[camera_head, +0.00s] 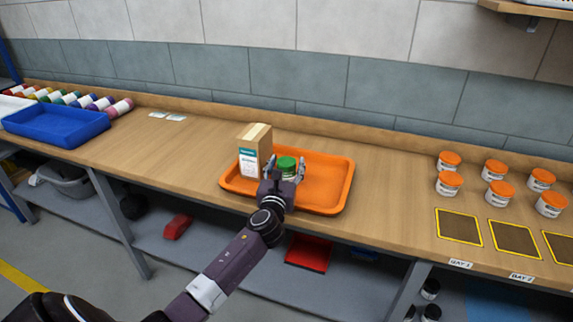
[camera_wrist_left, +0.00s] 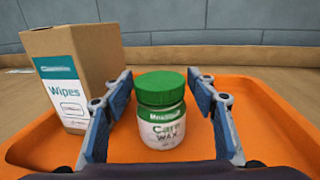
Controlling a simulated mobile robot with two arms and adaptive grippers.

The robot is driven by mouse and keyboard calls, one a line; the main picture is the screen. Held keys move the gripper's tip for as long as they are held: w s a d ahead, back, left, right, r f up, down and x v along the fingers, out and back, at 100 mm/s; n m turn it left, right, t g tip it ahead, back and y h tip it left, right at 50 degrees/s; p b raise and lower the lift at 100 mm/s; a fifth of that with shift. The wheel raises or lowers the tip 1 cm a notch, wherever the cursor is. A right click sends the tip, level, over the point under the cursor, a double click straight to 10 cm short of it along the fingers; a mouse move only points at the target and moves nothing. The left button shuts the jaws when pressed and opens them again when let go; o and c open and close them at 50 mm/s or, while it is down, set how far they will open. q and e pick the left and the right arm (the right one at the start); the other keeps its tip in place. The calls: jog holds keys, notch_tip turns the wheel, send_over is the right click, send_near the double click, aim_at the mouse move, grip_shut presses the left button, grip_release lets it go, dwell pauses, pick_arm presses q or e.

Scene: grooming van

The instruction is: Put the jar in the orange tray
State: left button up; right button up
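The jar also shows in the head view (camera_head: 287,166). My left gripper (camera_head: 284,177) reaches in over the tray's front edge. Its two blue-padded fingers (camera_wrist_left: 163,110) are on either side of the jar, with a visible gap on each side. The left gripper is open. My right gripper is in neither view.
A cardboard Wipes box (camera_head: 254,152) stands at the tray's left side, close to the left finger. Several orange-lidded jars (camera_head: 494,170) stand at the right behind yellow-edged marked bays (camera_head: 458,227). A blue tray (camera_head: 58,126) is at the far left. The tray's right half is clear.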

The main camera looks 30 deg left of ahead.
pick_arm(q)
jog(key=shift+r, duration=0.2)
jog(key=shift+s+d+f, duration=0.1)
jog(key=shift+s+f, duration=0.05)
jog(key=shift+s, duration=0.1)
jog(key=v, duration=1.1)
jog(key=shift+s+d, duration=0.1)
jog(key=shift+s, duration=0.15)
